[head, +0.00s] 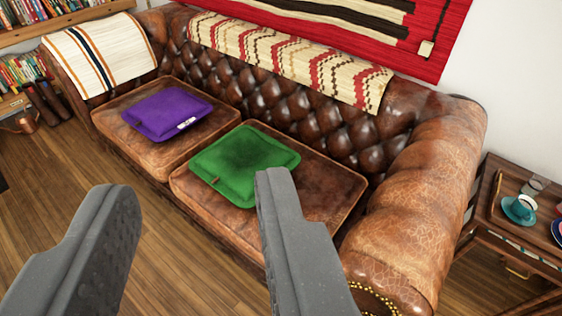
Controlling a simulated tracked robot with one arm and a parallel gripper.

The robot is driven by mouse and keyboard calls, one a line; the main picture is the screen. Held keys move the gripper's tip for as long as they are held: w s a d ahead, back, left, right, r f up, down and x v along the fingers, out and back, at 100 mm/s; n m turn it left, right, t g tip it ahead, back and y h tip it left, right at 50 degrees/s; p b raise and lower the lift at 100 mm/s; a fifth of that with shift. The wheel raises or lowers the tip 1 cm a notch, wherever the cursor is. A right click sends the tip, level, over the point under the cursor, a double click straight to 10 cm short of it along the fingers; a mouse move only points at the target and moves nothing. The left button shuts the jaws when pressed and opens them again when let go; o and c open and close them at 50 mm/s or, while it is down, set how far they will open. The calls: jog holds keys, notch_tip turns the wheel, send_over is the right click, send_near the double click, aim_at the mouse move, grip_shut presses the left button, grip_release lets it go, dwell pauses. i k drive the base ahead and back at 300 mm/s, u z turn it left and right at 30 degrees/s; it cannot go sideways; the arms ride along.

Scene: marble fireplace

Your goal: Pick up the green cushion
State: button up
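The green cushion (240,162) lies flat on the right-hand seat of a brown leather sofa (420,190). It is square with a darker patch in the middle. My gripper (192,190) is open, its two grey fingers spread wide with nothing between them. The fingers appear in front of the sofa, nearer the camera than the cushion. The right finger's tip overlaps the cushion's lower right edge in the picture. I cannot tell any contact from this view.
A purple cushion (166,110) lies on the left-hand seat. A striped throw (290,62) hangs over the backrest, and another (100,55) covers the left arm. A side table (490,210) with a teal cup (521,207) stands at right. The wooden floor (50,180) is clear at left.

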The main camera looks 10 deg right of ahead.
aim_at(235, 158)
jog(key=z, duration=0.15)
jog(key=i, duration=1)
jog(key=u, duration=0.1)
